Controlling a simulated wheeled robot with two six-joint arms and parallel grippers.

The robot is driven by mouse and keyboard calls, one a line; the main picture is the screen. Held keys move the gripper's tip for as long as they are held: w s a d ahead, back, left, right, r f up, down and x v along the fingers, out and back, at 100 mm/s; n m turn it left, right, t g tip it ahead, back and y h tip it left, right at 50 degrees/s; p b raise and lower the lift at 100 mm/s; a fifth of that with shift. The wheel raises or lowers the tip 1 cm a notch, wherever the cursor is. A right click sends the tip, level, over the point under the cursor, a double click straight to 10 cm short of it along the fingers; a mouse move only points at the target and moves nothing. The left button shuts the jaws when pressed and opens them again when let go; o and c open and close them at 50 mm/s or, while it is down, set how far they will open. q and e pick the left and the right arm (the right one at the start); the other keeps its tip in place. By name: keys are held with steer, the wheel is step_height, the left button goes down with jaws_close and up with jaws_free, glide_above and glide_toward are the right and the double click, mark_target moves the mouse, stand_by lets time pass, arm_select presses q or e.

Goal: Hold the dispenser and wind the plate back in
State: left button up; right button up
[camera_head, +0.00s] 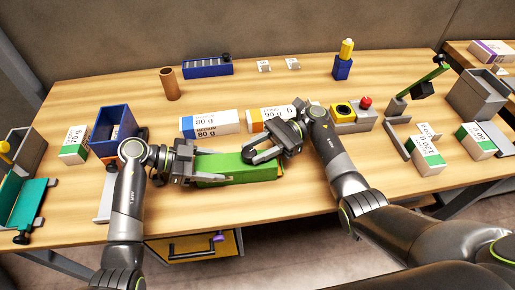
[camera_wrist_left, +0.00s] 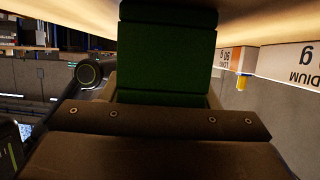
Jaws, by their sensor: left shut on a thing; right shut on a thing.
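The long green dispenser (camera_head: 237,170) lies near the front middle of the table. My left gripper (camera_head: 192,164) is shut on its left end. In the left wrist view the dispenser shows as a dark green block (camera_wrist_left: 168,55) directly ahead of my left gripper's dark body. My right gripper (camera_head: 262,153) is shut at the dispenser's top right part. Its fingers hide what they grip there, so I cannot tell whether it is a crank or the body. I cannot make out the plate apart from the dispenser.
Two ream packs, one blue-marked (camera_head: 210,123) and one orange-marked (camera_head: 262,120), lie behind the dispenser. A blue bin (camera_head: 113,124) stands left, a grey unit with a red knob (camera_head: 352,126) right. Below the front edge is a yellow drawer (camera_head: 193,247). Bare wood lies right of the dispenser.

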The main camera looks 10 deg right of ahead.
steer(key=o, duration=1)
step_height(320, 180, up, 10)
